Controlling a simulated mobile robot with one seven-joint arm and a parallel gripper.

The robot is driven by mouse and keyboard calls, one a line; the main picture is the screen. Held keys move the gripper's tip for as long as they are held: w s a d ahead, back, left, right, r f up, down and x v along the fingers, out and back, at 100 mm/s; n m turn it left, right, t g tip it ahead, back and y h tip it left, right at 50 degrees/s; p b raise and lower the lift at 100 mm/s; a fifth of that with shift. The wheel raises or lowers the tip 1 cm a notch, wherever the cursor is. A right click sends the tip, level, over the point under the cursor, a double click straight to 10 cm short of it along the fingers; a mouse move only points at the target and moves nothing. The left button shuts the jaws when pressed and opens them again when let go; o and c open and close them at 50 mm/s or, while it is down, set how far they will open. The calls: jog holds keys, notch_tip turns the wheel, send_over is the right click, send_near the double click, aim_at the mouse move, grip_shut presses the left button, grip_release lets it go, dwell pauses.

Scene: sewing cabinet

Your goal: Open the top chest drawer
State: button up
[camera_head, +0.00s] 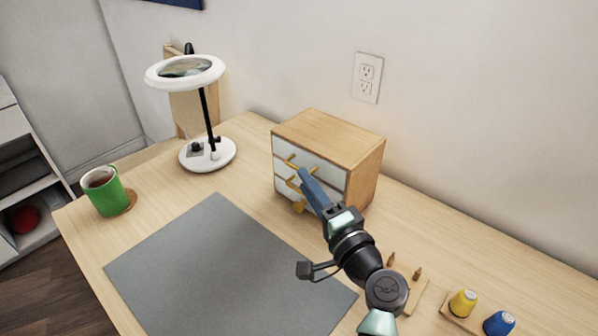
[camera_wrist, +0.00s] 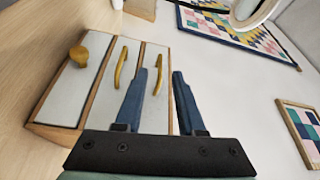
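A small wooden chest (camera_head: 335,135) with white drawer fronts stands on the table. The top drawer (camera_head: 283,150) looks shut and has a gold bar handle (camera_head: 291,160). In the wrist view the chest lies sideways, with the top drawer (camera_wrist: 152,108) on the right and its handle (camera_wrist: 159,74) between my fingers in the picture. My gripper (camera_head: 302,171) is open, its blue fingers close in front of the top drawer. I cannot tell whether they touch the handle. The middle drawer's handle (camera_wrist: 121,68) and the bottom drawer's knob (camera_wrist: 79,56) are left of my fingers.
A white magnifier lamp (camera_head: 208,154) and a green mug (camera_head: 104,192) stand to the left. A grey mat (camera_head: 210,265) lies before the chest. Yellow (camera_head: 463,303) and blue (camera_head: 499,323) thread spools are at lower right. The wall is close behind the chest.

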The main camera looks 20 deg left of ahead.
jog(key=shift+x, duration=2.1)
grip_shut()
